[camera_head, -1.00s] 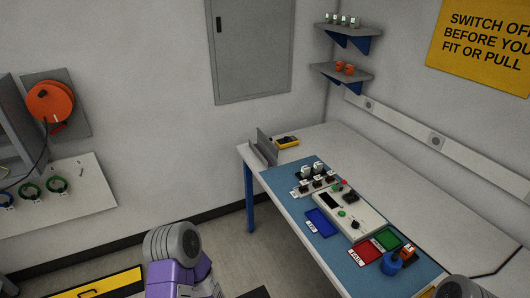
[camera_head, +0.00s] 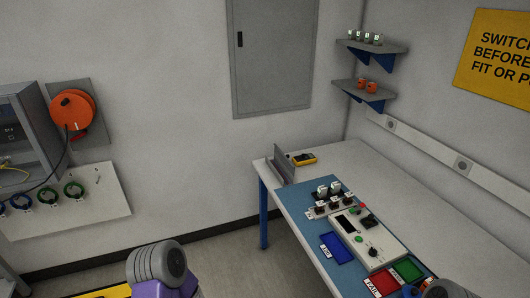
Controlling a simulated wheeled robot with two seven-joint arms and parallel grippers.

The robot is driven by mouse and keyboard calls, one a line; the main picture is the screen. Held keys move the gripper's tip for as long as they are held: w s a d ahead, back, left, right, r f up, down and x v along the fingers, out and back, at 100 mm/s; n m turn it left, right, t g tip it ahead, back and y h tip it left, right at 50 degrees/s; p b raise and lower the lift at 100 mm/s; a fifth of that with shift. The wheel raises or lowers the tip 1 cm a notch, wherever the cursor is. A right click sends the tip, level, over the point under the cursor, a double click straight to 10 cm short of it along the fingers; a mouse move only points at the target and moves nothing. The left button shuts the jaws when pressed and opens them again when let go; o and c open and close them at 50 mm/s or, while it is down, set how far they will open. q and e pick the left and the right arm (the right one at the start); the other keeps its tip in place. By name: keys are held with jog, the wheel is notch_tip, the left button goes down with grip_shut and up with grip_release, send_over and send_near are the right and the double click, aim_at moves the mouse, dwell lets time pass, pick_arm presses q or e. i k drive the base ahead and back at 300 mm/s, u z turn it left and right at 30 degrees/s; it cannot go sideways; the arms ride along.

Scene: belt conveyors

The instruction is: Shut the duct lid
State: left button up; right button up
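No duct lid can be made out for certain. A long pale trunking strip (camera_head: 455,163) with round fittings runs along the right wall above the bench, and I cannot tell whether it has a lid. Neither gripper is in view. Only a grey and purple link of my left arm shows at the bottom, left of the middle, and a grey part of my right arm shows at the bottom right.
The bench (camera_head: 385,185) holds a blue mat, a control box (camera_head: 365,241), coloured trays and a yellow meter (camera_head: 303,158). A grey wall cabinet (camera_head: 270,55) is closed. An orange reel (camera_head: 73,110) hangs at left above a white board (camera_head: 105,195). Floor lies open before the wall.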

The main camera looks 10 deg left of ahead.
aim_at(287, 162)
jog(key=u, duration=1.15)
jog(key=i, duration=1.05)
jog(key=u, duration=0.4)
jog(key=i, duration=1.4)
jog(key=z, duration=0.9)
